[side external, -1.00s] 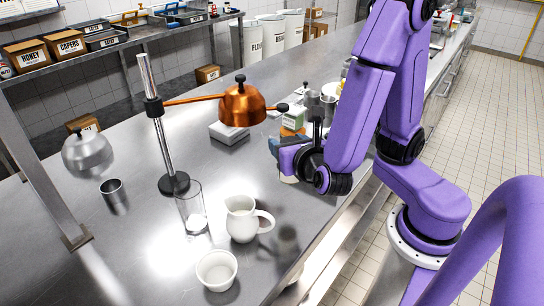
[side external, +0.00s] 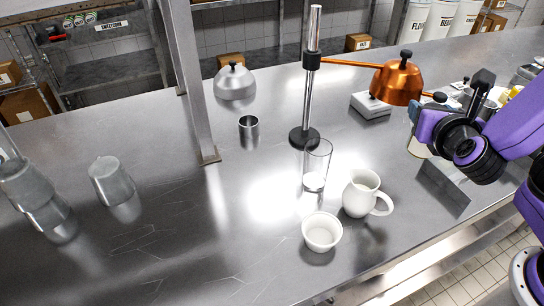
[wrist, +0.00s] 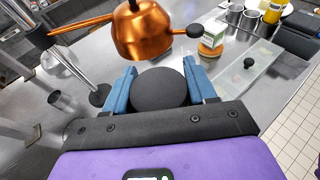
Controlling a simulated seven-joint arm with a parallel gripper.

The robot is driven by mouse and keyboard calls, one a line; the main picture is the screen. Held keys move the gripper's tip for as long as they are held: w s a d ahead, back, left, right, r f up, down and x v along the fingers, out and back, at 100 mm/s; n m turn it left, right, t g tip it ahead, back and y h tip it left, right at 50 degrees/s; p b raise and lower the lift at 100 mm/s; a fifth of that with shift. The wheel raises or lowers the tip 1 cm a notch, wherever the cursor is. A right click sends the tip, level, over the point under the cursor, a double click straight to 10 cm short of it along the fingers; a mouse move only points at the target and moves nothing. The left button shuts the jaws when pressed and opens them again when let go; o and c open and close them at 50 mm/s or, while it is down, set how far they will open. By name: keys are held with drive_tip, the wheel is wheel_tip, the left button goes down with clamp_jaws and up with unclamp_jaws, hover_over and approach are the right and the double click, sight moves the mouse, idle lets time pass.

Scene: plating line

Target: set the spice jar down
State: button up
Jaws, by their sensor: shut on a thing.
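The spice jar (wrist: 160,90) shows in the wrist view as a round black lid between the blue fingers of my gripper (wrist: 159,72), which is shut on it. In the side view a pale part of the jar (side external: 418,150) shows below my gripper (side external: 418,122); the rest is hidden. The jar is over the steel counter (side external: 270,180), in front of and below the copper dome (side external: 396,82). I cannot tell whether its base touches the counter.
A white pitcher (side external: 358,197), white bowl (side external: 321,233) and clear glass (side external: 316,165) stand left of my gripper. A grey scale (side external: 371,106) is behind. A lidded clear container (wrist: 235,75) lies to the right in the wrist view.

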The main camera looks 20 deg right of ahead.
drive_tip(key=w+a, duration=2.1)
drive_tip(key=w, duration=0.4)
drive_tip(key=shift+m+g+h, duration=0.3)
wheel_tip(320, 180, down, 15)
drive_tip(key=shift+s+a+f, duration=0.1)
drive_tip(key=shift+s+a, duration=0.05)
drive_tip(key=shift+f, duration=0.1)
drive_tip(key=o, duration=1.2)
